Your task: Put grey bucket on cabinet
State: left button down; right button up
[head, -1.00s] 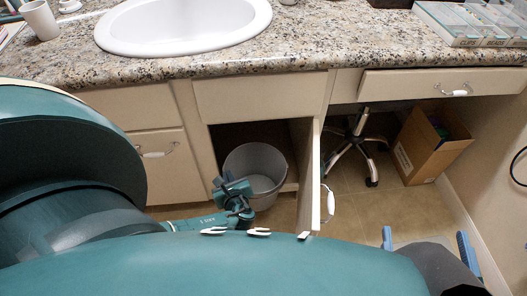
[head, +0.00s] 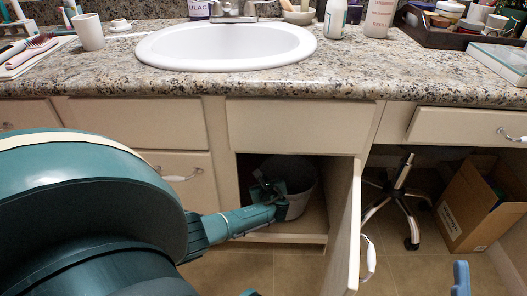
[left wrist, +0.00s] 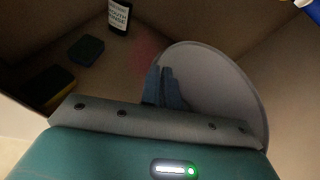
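The grey bucket (head: 301,203) stands inside the open cabinet (head: 333,239) under the sink, over its floor board. In the left wrist view the bucket (left wrist: 222,92) is seen from above, with its round rim at the right. My left gripper (head: 266,190) reaches into the cabinet at the bucket's left rim. Its fingers (left wrist: 164,88) are close together on the rim, shut on the bucket. I cannot tell whether the bucket's base touches the board. One fingertip of my right gripper (head: 460,278) shows at the lower right, with nothing beside it; the rest is out of frame.
The open cabinet door (head: 345,230) stands just right of the bucket. Inside the cabinet are a dark bottle (left wrist: 119,16), a dark block (left wrist: 87,49) and a yellow-edged sponge (left wrist: 57,88). A chair base (head: 402,205) and cardboard box (head: 470,208) are further right.

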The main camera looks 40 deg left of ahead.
pick_arm(q)
jog(key=shift+w+a, duration=0.45)
jog(key=shift+w, duration=0.2)
notch_tip(320, 180, down, 4)
jog(key=b, duration=0.3)
jog(key=shift+r, duration=0.25)
pick_arm(e)
jog(key=r+n+y, duration=0.1)
jog(key=n+y, duration=0.1)
jog(key=r+n+y, duration=0.1)
jog(key=r, duration=0.1)
jog(key=r+n+y, duration=0.1)
jog(key=n+y, duration=0.1)
jog(key=shift+s+d+r+n+y, duration=0.2)
jog(key=shift+s+r+n+y, duration=0.1)
jog(key=shift+s+r, duration=0.1)
pick_arm(q)
jog(key=c, duration=1.6)
grip_release()
jog(key=shift+c, duration=0.2)
